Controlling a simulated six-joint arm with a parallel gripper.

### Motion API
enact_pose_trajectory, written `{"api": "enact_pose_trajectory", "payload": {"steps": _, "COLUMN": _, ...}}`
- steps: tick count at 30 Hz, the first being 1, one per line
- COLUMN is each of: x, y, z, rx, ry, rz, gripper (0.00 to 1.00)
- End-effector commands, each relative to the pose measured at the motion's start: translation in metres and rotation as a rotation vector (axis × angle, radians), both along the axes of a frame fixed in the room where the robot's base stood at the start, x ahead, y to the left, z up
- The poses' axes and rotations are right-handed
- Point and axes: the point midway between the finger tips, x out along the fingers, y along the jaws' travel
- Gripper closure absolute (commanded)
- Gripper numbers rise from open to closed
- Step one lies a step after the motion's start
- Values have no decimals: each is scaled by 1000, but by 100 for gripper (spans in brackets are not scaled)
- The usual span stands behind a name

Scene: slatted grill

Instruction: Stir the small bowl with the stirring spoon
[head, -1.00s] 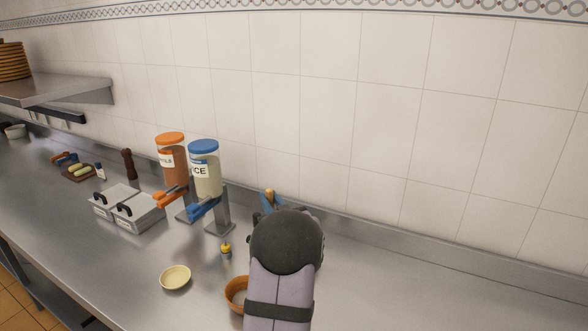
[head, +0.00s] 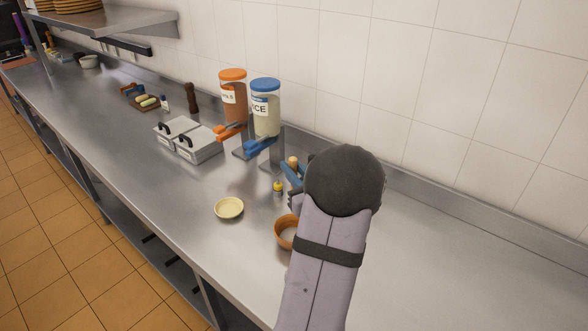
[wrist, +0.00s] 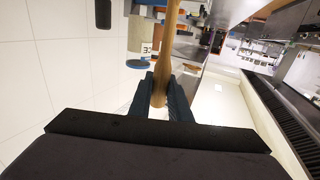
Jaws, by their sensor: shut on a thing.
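My gripper (wrist: 158,98) is shut on the wooden handle of the stirring spoon (wrist: 170,40) in the wrist view. In the head view the gripper's blue fingers (head: 291,174) show left of my dark wrist, with the spoon's rounded wooden end (head: 293,162) above them. The spoon's lower end is not clearly seen. A small cream bowl (head: 229,209) stands on the counter, left of and nearer than the gripper. An orange-brown bowl (head: 279,233) stands to its right, partly hidden by my arm. The gripper appears beyond both bowls.
An orange-lidded dispenser (head: 233,100) and a blue-lidded dispenser (head: 265,105) stand behind the bowls. A small yellow-topped item (head: 278,187) is near the gripper. Lidded metal containers (head: 196,147) are farther left. The steel counter (head: 170,190) is clear left of the cream bowl.

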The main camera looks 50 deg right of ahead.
Motion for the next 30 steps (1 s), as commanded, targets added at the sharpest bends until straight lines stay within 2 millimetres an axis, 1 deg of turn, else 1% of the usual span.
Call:
{"api": "enact_pose_trajectory", "payload": {"steps": 5, "x": 0, "y": 0, "z": 0, "rx": -1, "ry": -1, "rz": -2, "gripper": 100}}
{"api": "enact_pose_trajectory", "payload": {"steps": 11, "x": 0, "y": 0, "z": -8, "rx": 0, "ry": -1, "rz": -2, "gripper": 100}}
{"api": "enact_pose_trajectory", "payload": {"steps": 30, "x": 0, "y": 0, "z": -59, "rx": 0, "ry": -1, "rz": -2, "gripper": 100}}
